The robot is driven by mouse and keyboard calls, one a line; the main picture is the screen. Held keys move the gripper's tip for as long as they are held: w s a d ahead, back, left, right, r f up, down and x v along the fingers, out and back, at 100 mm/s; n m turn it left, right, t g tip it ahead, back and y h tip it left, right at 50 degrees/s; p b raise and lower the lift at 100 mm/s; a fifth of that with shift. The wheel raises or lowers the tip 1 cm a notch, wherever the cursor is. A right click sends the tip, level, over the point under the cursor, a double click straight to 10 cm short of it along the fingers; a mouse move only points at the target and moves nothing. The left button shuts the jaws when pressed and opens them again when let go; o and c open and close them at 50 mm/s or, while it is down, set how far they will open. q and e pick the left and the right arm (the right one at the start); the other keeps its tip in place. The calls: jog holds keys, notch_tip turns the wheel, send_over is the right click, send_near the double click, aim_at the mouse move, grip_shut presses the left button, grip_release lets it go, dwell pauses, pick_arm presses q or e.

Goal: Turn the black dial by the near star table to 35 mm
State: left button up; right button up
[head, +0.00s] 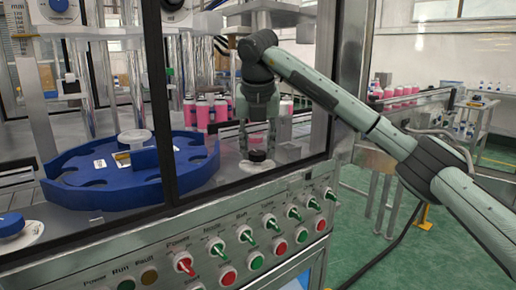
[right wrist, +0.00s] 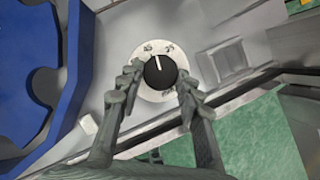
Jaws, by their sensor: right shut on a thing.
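The black dial (head: 257,156) sits on a pale round scale plate beside the blue star table (head: 185,178), to its right. In the right wrist view the dial (right wrist: 160,73) shows from above, and its white pointer line points up and slightly left, between two small scale labels too blurred to read surely. My right gripper (head: 258,142) reaches down over the dial from above. In the right wrist view its fingers (right wrist: 159,82) stand on both sides of the dial, shut on it. My left gripper is out of view.
A front panel carries green and red buttons (head: 256,262) and switches below the dial. A dark window frame post (head: 158,100) stands left of my right arm. Pink cans (head: 203,113) stand behind the star table. A second blue part (head: 12,224) is at lower left.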

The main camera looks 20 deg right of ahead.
jog(key=shift+a+m+h, duration=0.1)
jog(key=shift+m+h, duration=0.3)
jog(key=shift+m, duration=0.5)
jog(key=shift+w+a+r+m+g+h, duration=0.1)
jog(key=shift+m+g+h, duration=0.1)
jog(key=shift+m, duration=0.4)
jog(key=shift+a+m+g+h, duration=0.1)
jog(key=shift+m+h, duration=0.1)
jog(key=shift+m, duration=0.4)
jog(key=shift+w+m+h, duration=0.1)
jog(key=shift+m+h, duration=0.2)
jog(key=shift+m, duration=0.5)
jog(key=shift+m+g, duration=0.4)
jog(key=shift+m, duration=0.3)
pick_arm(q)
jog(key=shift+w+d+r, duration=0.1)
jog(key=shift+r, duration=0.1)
pick_arm(e)
jog(key=shift+m, duration=0.4)
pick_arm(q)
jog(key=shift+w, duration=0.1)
pick_arm(e)
jog(key=o, duration=0.8)
jog(key=shift+o, duration=1.3)
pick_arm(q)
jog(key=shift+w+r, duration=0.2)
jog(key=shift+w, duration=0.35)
pick_arm(e)
jog(key=shift+o, duration=0.5)
